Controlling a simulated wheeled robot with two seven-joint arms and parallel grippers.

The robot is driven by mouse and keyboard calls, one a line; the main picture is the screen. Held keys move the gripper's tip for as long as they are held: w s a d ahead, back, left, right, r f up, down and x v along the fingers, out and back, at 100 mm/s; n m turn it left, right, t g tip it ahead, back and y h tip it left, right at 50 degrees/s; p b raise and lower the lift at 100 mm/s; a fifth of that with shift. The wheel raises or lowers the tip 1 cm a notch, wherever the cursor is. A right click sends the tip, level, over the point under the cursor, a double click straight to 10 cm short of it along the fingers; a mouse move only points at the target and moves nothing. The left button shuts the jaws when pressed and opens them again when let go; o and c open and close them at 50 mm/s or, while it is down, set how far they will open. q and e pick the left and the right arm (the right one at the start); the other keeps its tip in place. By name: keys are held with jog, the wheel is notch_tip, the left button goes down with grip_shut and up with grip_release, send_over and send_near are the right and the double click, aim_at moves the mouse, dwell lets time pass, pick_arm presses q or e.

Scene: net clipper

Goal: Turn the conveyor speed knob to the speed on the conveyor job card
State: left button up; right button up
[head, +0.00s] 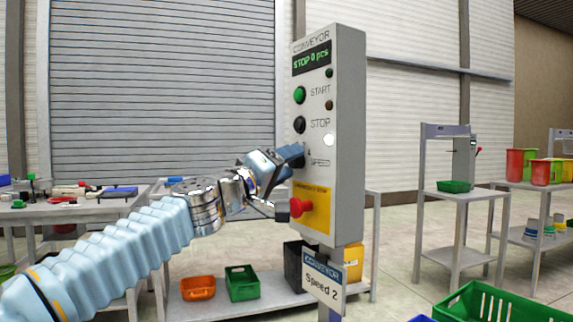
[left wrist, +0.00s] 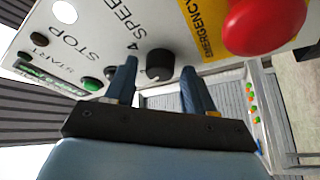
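The grey conveyor control box (head: 345,130) stands on a post, its display reading "STOP 0 pcs". The job card (head: 322,280) below it reads "CONVEYOR Speed 2". My left gripper (head: 295,156) is at the box's SPEED label and mostly hides the knob in the head view. In the left wrist view, the dark round speed knob (left wrist: 160,65) sits between the fingertips of this gripper (left wrist: 159,76), with a gap on each side. The gripper is open. A "4" is printed beside the knob; its pointer setting is not clear. My right gripper is not in view.
A red emergency stop button (head: 298,207) on a yellow plate juts out just below the gripper; it shows large in the wrist view (left wrist: 262,22). Green START (head: 300,95) and black STOP (head: 299,125) buttons sit above. Benches with bins stand behind.

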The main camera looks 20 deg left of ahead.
pick_arm(q)
jog(key=shift+o, duration=0.2)
jog(key=shift+s, duration=0.1)
jog(key=shift+s+a+f+b, duration=0.2)
jog(key=shift+s+f+b, duration=0.05)
jog(key=shift+s+b, duration=0.05)
jog(key=b+v, duration=0.4)
jog(key=v, duration=0.8)
jog(key=shift+s+a, duration=0.2)
jog(key=shift+s, duration=0.15)
